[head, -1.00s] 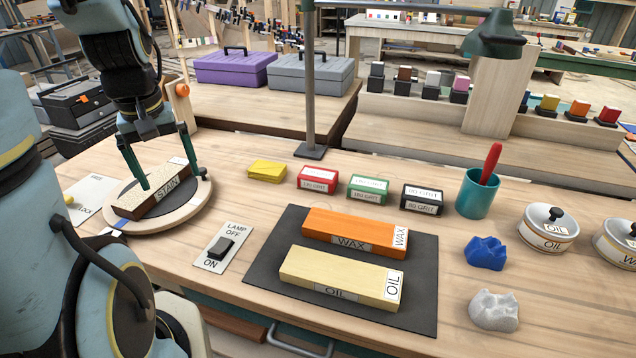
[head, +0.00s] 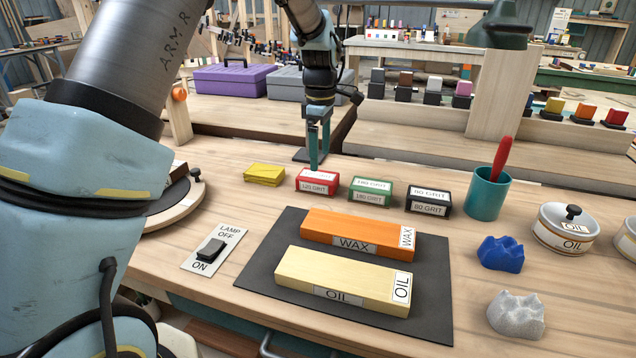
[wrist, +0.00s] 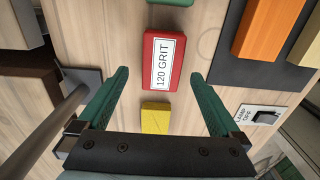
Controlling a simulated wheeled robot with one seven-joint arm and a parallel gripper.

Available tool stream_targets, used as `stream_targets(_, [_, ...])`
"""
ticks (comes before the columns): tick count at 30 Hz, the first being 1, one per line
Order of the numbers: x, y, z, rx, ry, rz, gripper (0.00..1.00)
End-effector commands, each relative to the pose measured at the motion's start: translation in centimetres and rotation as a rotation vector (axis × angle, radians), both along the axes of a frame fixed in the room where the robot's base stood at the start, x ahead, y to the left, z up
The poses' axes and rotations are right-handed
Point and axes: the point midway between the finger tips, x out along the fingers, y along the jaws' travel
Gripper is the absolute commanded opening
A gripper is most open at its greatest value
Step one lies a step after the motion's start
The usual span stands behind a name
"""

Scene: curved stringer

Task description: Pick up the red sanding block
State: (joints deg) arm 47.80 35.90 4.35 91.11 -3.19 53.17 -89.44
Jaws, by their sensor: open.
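The red sanding block (head: 317,183) stands on the bench behind the orange wax block, with a white label reading 120 GRIT. It also shows in the wrist view (wrist: 163,61), just ahead of the fingertips and roughly centred between them. My gripper (head: 318,165) is above and behind the red block in the head view. In the wrist view my gripper (wrist: 159,75) has its two green fingers wide apart with nothing between the tips. The yellow block (wrist: 155,118) shows between the fingers nearer the palm, below them on the bench.
The green block (head: 371,190) and black block (head: 428,198) stand right of the red one. The yellow block (head: 264,174) lies to its left. A dark mat (head: 437,290) holds the orange (head: 362,231) and pale (head: 342,279) blocks. A lamp post (wrist: 45,122) stands near one finger.

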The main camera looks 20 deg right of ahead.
Motion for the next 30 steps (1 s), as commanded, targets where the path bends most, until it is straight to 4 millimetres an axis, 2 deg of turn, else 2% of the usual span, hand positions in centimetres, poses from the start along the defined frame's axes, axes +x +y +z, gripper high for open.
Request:
stream_targets(8, [0.0,0.2,-2.2,0.001,0.001,0.000,1.00])
stream_targets(16, [0.0,0.7,-6.0,0.001,0.001,0.000,1.00])
stream_targets(20, [0.0,0.6,-6.7,-0.001,-0.001,0.000,1.00])
stream_targets(26, [0.0,0.6,-6.8,-0.001,-0.001,-0.001,1.00])
stream_targets(30, [0.0,0.6,-6.8,-0.001,-0.001,-0.001,0.84])
